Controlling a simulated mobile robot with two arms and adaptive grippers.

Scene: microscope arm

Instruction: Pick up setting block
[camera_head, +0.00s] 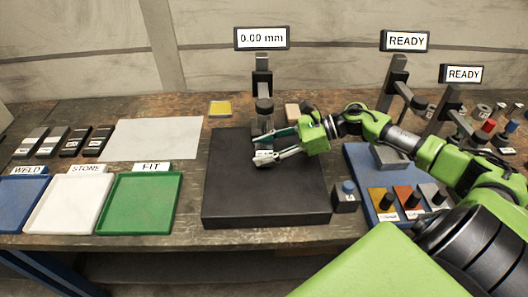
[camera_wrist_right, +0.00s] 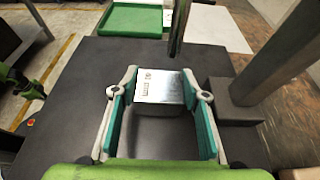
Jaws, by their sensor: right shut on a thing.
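The setting block (camera_wrist_right: 160,88) is a shiny metal block with small dark markings on its top face. In the right wrist view it sits between my two fingers, which press on its sides. My right gripper (camera_wrist_right: 159,92) is shut on it. In the head view my right gripper (camera_head: 259,148) is low over the black plate (camera_head: 230,205), close to the gauge post, and the block (camera_head: 264,158) is partly hidden by the fingers. I cannot tell whether the block touches the plate. My left gripper is not in view.
A gauge stand (camera_head: 264,105) with a display reading 0.00 mm (camera_head: 262,38) rises behind the gripper. Blue, white and green trays (camera_head: 140,225) lie at left. A small blue-button box (camera_head: 346,197) stands right of the plate. A blue mat with coloured pieces lies further right.

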